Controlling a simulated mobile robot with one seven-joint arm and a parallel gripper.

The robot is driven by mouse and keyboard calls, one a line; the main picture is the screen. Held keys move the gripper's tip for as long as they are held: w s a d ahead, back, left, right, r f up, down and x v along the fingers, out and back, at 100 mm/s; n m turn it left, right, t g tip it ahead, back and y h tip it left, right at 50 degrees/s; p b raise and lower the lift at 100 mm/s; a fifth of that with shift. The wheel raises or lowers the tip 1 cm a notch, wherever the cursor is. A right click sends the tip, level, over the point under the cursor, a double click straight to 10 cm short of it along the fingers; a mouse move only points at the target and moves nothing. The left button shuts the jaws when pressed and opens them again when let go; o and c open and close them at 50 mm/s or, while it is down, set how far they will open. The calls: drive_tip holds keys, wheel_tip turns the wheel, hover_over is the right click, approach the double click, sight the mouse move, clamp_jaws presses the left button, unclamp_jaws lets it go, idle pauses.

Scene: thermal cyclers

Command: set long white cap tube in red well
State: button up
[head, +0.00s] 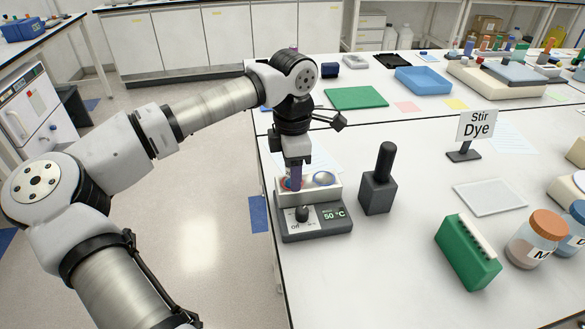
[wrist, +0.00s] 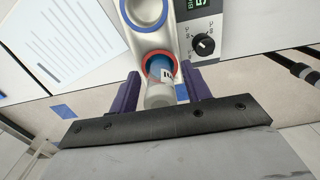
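The heater block has a red-ringed well (wrist: 147,67) and a blue-ringed well (wrist: 144,10); in the head view the blue-ringed well (head: 324,179) is on the right. A tube with a pale whitish cap (wrist: 160,96) and a dark-marked label stands at the red-ringed well, its lower end inside the ring; how deep it sits is hard to tell. My gripper (wrist: 163,92) is directly above this well, pointing down, its purple fingers one on each side of the tube with a narrow gap showing on both sides. In the head view my gripper (head: 296,176) hides most of the tube.
The heater's base (head: 318,222) has a knob and a "50 °C" display. A dark grey block with a black handle (head: 379,185) stands just right. A green rack (head: 467,252), jars (head: 537,238) and a "Stir Dye" sign (head: 477,126) are farther right. The bench's left edge is close.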

wheel_tip(320, 180, up, 12)
drive_tip(key=shift+r+b, duration=0.2)
drive_tip(key=shift+b, duration=0.5)
